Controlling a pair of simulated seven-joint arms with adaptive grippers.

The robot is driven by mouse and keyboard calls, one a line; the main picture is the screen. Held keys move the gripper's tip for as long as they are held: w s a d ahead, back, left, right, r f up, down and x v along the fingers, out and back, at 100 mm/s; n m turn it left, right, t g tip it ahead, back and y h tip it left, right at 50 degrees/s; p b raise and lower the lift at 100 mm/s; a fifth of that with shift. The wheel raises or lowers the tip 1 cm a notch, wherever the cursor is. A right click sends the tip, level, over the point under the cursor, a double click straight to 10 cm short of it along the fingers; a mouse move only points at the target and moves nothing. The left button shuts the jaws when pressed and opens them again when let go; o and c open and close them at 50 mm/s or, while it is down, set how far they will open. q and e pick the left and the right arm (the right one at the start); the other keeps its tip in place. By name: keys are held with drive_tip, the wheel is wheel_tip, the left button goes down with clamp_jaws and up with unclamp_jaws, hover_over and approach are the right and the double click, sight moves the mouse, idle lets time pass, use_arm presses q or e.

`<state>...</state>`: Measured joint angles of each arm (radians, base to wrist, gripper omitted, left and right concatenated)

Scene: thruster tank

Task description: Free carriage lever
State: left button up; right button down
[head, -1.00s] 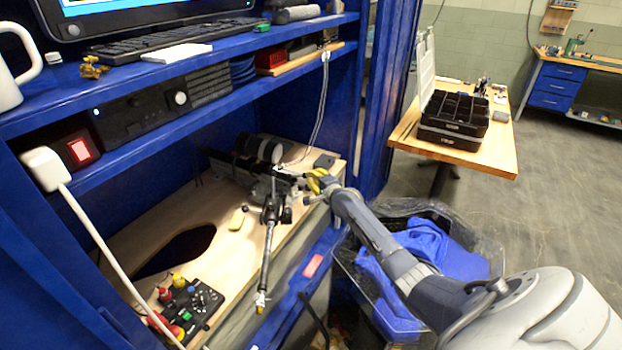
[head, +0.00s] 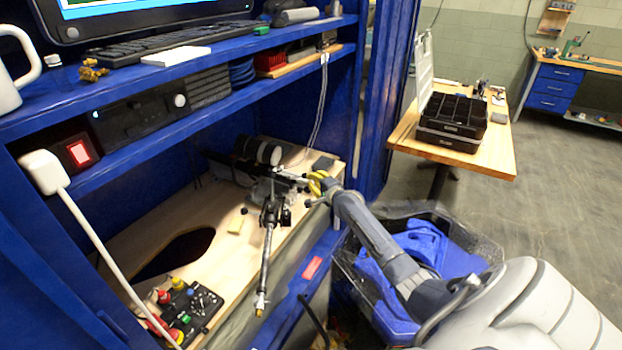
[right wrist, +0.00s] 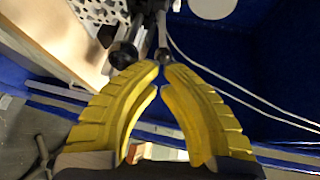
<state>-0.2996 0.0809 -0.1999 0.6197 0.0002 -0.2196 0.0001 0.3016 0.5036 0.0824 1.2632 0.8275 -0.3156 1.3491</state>
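The carriage mechanism (head: 270,190) is a dark and grey metal assembly on the wooden bench inside the blue cabinet. My right gripper (head: 318,183), with yellow fingers, is at its right end. In the right wrist view my right gripper (right wrist: 161,72) has its fingertips close together with a narrow gap between them. A small dark rounded knob (right wrist: 163,56) on a thin rod sits right at the tips; I cannot tell whether they touch it. A second dark knob (right wrist: 123,55) is just left of the tips. Which one is the carriage lever is unclear. My left gripper is not in view.
A jointed metal arm (head: 265,255) hangs toward the bench's front edge. A control box (head: 190,308) with coloured buttons is at front left, near a dark bench opening (head: 180,252). A bin (head: 430,250) with blue cloth stands under my right arm.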

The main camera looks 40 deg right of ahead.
drive_tip(key=shift+v, duration=2.95)
